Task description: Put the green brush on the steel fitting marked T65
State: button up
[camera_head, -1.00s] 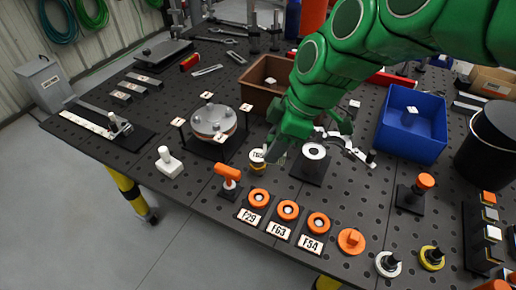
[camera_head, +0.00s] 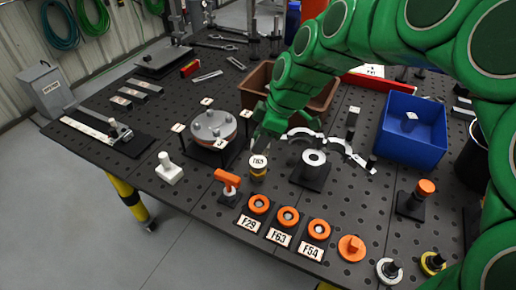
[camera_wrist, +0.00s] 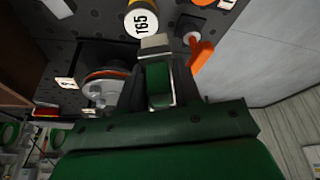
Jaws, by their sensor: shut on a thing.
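The fitting marked T65 (camera_head: 258,161) stands upright on the perforated bench, a short cylinder with a white labelled top and a yellow band. Its label also shows in the wrist view (camera_wrist: 142,24), at the top. My gripper (camera_head: 262,132) is just behind and above it in the head view. In the wrist view my gripper (camera_wrist: 158,72) is shut on the green brush (camera_wrist: 158,84), a green block with a pale grey end pointing toward the fitting. The brush cannot be told from my green gripper in the head view.
An orange-handled tool (camera_head: 228,181) stands close in front-left of the fitting. A round flanged part (camera_head: 213,126) is at left, and a grey ring cylinder (camera_head: 314,160) at right. Orange rings (camera_head: 288,216) line the front edge. A brown bin (camera_head: 256,88) and blue bin (camera_head: 404,134) stand behind.

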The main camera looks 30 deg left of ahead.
jog(key=shift+w+a+f, duration=0.35)
jog(key=shift+w+f, duration=0.05)
jog(key=shift+f, duration=0.3)
jog(key=shift+w+a+f, duration=0.35)
jog(key=shift+w+f, duration=0.05)
jog(key=shift+f, duration=1.85)
jog(key=shift+f, duration=0.15)
jog(key=o, duration=1)
jog(key=shift+o, duration=0.2)
jog(key=v, duration=1.2)
jog(key=shift+w+d, duration=0.1)
jog(key=shift+d, duration=0.05)
